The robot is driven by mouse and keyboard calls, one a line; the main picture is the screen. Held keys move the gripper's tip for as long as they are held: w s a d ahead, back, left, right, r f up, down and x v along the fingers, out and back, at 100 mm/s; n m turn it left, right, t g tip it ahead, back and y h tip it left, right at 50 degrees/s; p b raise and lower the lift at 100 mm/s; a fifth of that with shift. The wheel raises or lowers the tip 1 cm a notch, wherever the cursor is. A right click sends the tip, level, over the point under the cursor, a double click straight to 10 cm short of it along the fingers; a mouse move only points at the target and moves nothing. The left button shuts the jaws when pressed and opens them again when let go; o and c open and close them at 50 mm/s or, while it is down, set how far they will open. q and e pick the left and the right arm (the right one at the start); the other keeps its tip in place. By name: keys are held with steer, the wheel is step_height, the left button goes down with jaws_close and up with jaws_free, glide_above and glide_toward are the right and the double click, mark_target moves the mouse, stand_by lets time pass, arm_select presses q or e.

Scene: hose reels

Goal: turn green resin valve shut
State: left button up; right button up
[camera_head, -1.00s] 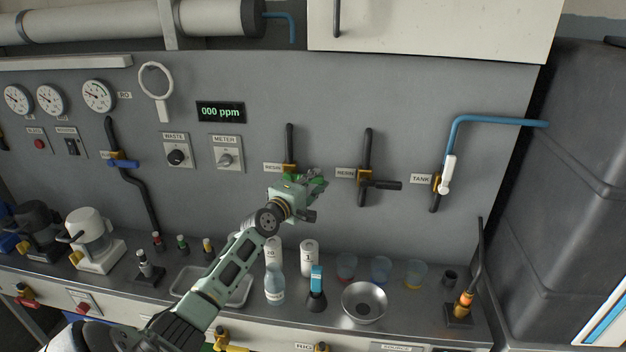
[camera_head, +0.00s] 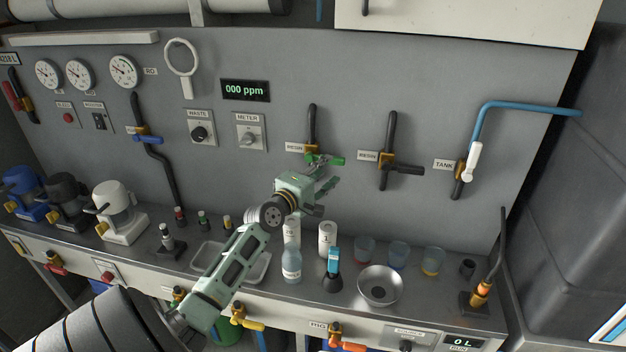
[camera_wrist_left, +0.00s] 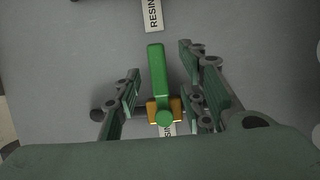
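The green resin valve handle (camera_head: 327,160) sits on a brass body on a black upright pipe on the grey wall panel, beside a RESIN label. The handle lies about level, pointing right, crosswise to its pipe. In the left wrist view the green handle (camera_wrist_left: 158,75) stands between the two spread fingers, with gaps on both sides. My left gripper (camera_head: 322,180) is open and empty, just below and in front of the handle. Its fingers also show in the left wrist view (camera_wrist_left: 163,90). My right gripper is not in view.
A second RESIN valve with a black handle (camera_head: 405,169) and the TANK valve with a white handle (camera_head: 473,162) are to the right. Bottles, cups and a metal bowl (camera_head: 379,288) stand on the bench below. The panel left of the green valve holds knobs (camera_head: 199,133).

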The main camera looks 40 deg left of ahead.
arm_select(q)
steer(key=s+d, duration=0.1)
steer(key=s, duration=0.5)
steer(key=shift+s, duration=0.1)
stand_by(0.3)
